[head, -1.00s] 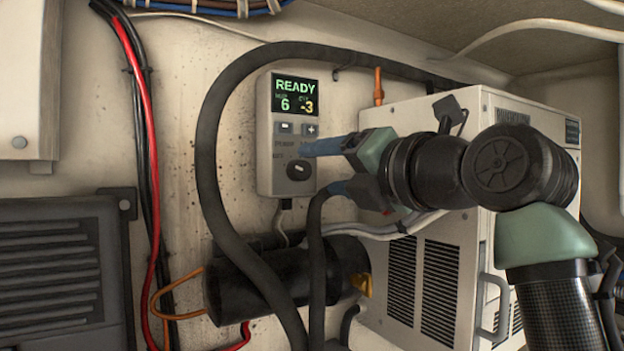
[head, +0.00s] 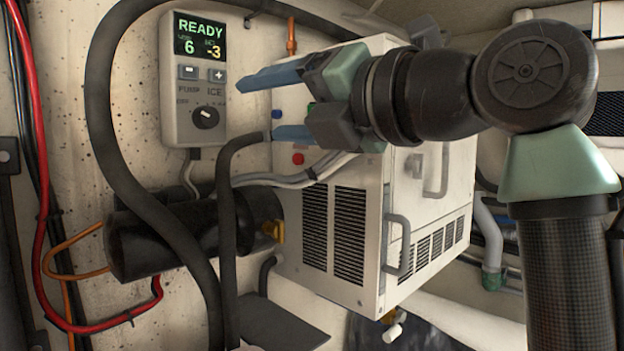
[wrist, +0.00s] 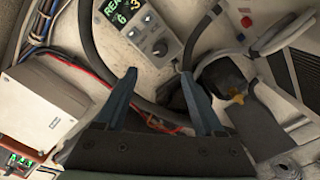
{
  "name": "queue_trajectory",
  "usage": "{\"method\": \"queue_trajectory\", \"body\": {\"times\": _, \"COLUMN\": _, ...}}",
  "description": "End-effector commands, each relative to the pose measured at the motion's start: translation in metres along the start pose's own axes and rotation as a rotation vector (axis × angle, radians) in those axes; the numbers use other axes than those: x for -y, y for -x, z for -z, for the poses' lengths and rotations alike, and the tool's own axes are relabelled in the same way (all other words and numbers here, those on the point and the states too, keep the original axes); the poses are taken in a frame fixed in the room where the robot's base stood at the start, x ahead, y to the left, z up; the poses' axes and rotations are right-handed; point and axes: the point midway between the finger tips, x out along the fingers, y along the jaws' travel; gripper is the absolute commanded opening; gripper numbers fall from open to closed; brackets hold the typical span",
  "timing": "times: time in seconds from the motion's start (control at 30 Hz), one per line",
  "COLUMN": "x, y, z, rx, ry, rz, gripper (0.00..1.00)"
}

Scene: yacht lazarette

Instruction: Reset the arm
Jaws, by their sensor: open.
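My gripper (head: 272,104) is open and empty. Its two blue fingers point left in the head view, in front of the white cabinet and a little right of the control panel. The wrist view shows both fingers (wrist: 160,98) spread apart with nothing between them. The grey control panel (head: 193,100) is on the wall, its screen reading READY with 6 and -3. It has minus and plus buttons and a black knob (head: 205,118). It also shows at the top of the wrist view (wrist: 150,34). The fingers appear apart from the panel.
The white cabinet (head: 330,270) with vents and handles stands behind my gripper. A thick black hose (head: 98,100) loops around the panel. A black cylinder (head: 150,240) with a yellow fitting lies below it. Red cables run at the left. A white box (wrist: 45,108) shows in the wrist view.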

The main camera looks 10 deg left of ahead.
Motion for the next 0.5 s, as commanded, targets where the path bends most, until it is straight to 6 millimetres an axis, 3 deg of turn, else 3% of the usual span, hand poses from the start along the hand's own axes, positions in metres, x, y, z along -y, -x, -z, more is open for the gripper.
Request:
{"method": "queue_trajectory", "body": {"times": 0.17, "x": 0.003, "y": -0.004, "z": -0.001, "rx": 0.060, "ry": -0.119, "rz": -0.005, "gripper": 0.70}}
{"method": "queue_trajectory", "body": {"times": 0.33, "x": 0.007, "y": -0.005, "z": -0.004, "rx": 0.227, "ry": -0.434, "rz": -0.058, "gripper": 0.70}}
{"method": "queue_trajectory", "body": {"times": 0.5, "x": 0.006, "y": 0.008, "z": -0.006, "rx": 0.405, "ry": -0.779, "rz": -0.195, "gripper": 0.70}}
